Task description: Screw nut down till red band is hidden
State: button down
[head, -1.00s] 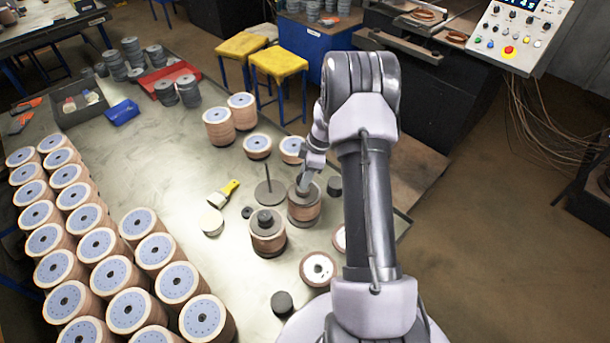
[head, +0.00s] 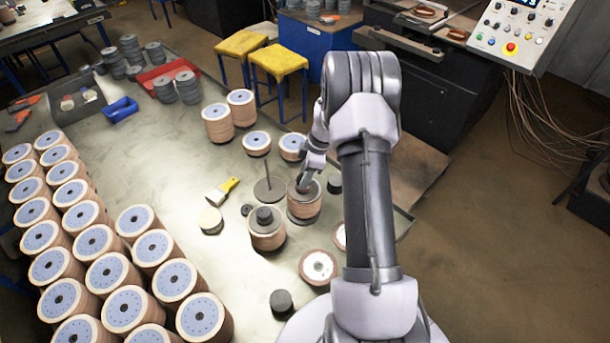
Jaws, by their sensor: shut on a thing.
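My gripper (head: 304,186) points down onto the top of a stack of brown flap discs (head: 304,206) near the middle of the table. It is shut on the nut at the top centre of that stack; the fingers and wrist mostly hide the nut. The stack stands upright between dark plates. I cannot make out a red band at this size. A second disc stack (head: 267,235) stands just to the left and nearer, with a dark nut (head: 264,215) on top.
A plate with an upright rod (head: 268,190) stands just behind left. A dark cylinder (head: 334,184) is close to the right. A yellow-handled scraper (head: 222,191) lies left. Rows of flap discs (head: 91,240) fill the left side; a loose disc (head: 318,266) lies in front.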

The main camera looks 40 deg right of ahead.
jog(key=shift+f+b, duration=0.25)
jog(key=shift+b, duration=0.15)
dwell(0.4)
jog(key=c, duration=0.7)
grip_release()
jog(key=shift+c, duration=0.2)
